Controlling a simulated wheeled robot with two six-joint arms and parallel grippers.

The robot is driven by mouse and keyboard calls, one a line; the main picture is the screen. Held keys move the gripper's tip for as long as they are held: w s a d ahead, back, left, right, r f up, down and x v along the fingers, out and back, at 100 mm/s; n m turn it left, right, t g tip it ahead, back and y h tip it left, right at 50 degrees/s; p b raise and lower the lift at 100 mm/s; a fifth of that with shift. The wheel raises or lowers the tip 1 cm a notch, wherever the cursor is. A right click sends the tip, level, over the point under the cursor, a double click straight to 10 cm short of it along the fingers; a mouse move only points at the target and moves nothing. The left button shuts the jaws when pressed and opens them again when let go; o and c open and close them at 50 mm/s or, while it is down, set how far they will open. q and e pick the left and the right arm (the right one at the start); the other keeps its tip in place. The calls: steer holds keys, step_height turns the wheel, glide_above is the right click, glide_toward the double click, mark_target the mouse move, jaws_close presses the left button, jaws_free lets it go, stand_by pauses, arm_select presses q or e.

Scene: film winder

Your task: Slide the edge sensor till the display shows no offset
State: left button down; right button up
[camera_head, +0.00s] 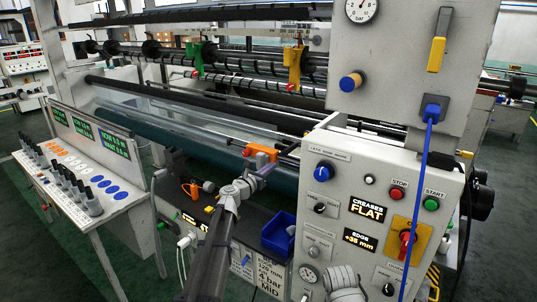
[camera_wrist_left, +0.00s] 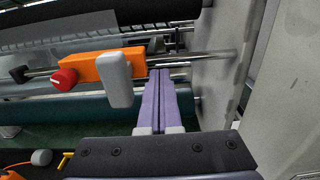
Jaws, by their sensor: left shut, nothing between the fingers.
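The edge sensor (camera_head: 264,153) is an orange block on a metal rail, in front of the clear film. The edge display (camera_head: 360,239) on the control panel reads about +35 mm. My right gripper is not in view.
The grey control panel (camera_head: 333,225) stands close on the right, with buttons and a "CREASES FLAT" display (camera_head: 368,210). A blue bin (camera_head: 279,232) sits below the sensor. A console (camera_head: 90,190) stands at the left. The rail is clear left of the sensor.

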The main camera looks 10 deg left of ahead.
mark_target(258, 163)
arm_select(q)
steer(key=shift+w+a, duration=0.35)
steer(key=shift+a, duration=0.65)
steer(key=shift+w+a, duration=0.35)
steer(key=shift+a, duration=0.6)
steer(key=shift+w+a, duration=0.35)
steer(key=shift+a, duration=0.65)
stand_by(1.2)
steer(key=shift+s+d, duration=0.1)
steer(key=shift+d, duration=0.1)
stand_by(0.6)
steer(key=shift+s+d, duration=0.25)
steer(key=shift+d, duration=0.4)
steer(key=shift+s+d, duration=0.2)
steer(key=shift+d, duration=0.4)
steer(key=v, duration=1)
